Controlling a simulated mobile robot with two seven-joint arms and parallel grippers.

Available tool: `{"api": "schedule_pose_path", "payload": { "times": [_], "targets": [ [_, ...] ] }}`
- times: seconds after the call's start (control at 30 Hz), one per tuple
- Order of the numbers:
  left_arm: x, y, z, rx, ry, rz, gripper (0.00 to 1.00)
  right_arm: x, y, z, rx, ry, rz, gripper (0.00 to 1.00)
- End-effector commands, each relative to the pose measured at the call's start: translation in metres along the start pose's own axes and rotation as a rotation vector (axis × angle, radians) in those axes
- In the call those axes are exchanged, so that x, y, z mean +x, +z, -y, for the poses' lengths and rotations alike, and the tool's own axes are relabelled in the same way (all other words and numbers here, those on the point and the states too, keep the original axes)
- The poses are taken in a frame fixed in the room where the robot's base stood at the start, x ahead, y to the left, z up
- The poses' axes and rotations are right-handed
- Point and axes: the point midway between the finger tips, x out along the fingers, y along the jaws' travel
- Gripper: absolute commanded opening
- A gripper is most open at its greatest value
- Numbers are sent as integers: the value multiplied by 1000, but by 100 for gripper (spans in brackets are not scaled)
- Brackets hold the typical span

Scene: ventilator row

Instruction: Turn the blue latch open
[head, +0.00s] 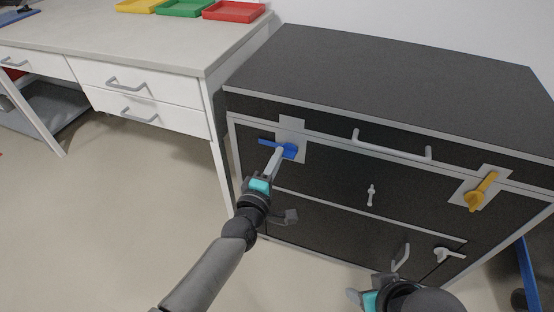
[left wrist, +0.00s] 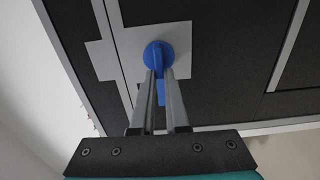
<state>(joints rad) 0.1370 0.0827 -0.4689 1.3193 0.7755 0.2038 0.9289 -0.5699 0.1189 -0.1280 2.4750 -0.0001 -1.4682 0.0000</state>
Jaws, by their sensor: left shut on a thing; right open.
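The blue latch (head: 290,152) sits on a grey plate at the upper left of the black cabinet's front. In the head view its bar points left, roughly level. My left gripper (head: 278,154) is at the latch, its fingers reaching up to it from below. In the left wrist view the round blue hub (left wrist: 158,52) shows just beyond the fingertips, and a blue part runs down between the two fingers (left wrist: 160,88), which are shut on it. My right gripper (head: 362,297) is open and empty at the bottom of the head view, partly hidden by its own arm.
The black cabinet (head: 400,85) also carries a yellow latch (head: 482,190) on the right, a long grey handle (head: 392,147) and smaller grey knobs. A white desk (head: 150,45) with drawers and coloured trays stands to the left. The floor before the desk is clear.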

Motion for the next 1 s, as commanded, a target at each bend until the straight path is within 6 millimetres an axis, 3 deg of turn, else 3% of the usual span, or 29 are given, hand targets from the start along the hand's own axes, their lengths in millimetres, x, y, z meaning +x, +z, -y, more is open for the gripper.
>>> {"api": "schedule_pose_path", "payload": {
  "times": [0.57, 0.6, 0.83, 1.0],
  "targets": [
    [0, 0, 2, -32, -3, 1, 0, 2, -3, 2, -2, -4, -22, 50],
    [0, 0, 2, -32, -2, 1, 16, 2, -3, 2, -2, -4, -22, 50],
    [0, 0, 1, -30, -1, 1, 42, 2, -3, 2, -2, -5, -21, 50],
    [0, 0, 1, -29, -1, 0, 42, 2, -3, 2, -3, -5, -20, 50]
  ]
}}
